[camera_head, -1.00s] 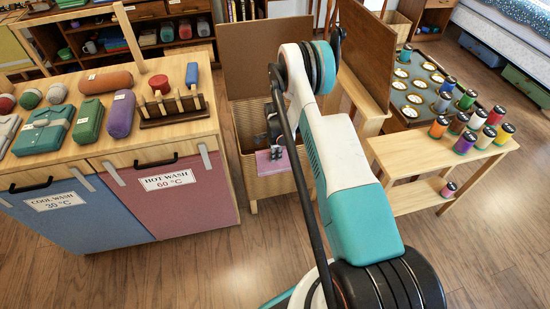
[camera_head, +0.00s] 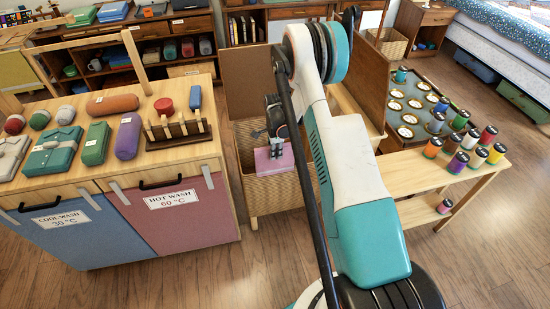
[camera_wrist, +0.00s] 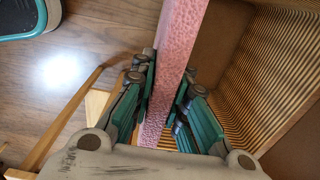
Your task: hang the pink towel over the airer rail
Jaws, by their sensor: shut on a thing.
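The pink towel (camera_head: 275,160) is a flat folded piece hanging below my gripper (camera_head: 277,139) in the head view. My gripper is shut on it. In the wrist view the pink towel (camera_wrist: 183,45) runs as a speckled strip between the green fingers of my gripper (camera_wrist: 167,92). The towel is over or beside the wall of an open wicker basket (camera_head: 268,192); its lower part is hard to make out. I cannot pick out the airer rail with certainty.
A laundry cabinet (camera_head: 150,240) with a wooden top stands on the left, bearing folded items and a peg rack (camera_head: 178,130). On the right a bench (camera_head: 408,172) holds several spools, beside a tray (camera_head: 408,105) with round pieces. Wooden floor (camera_head: 230,278) is clear in front.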

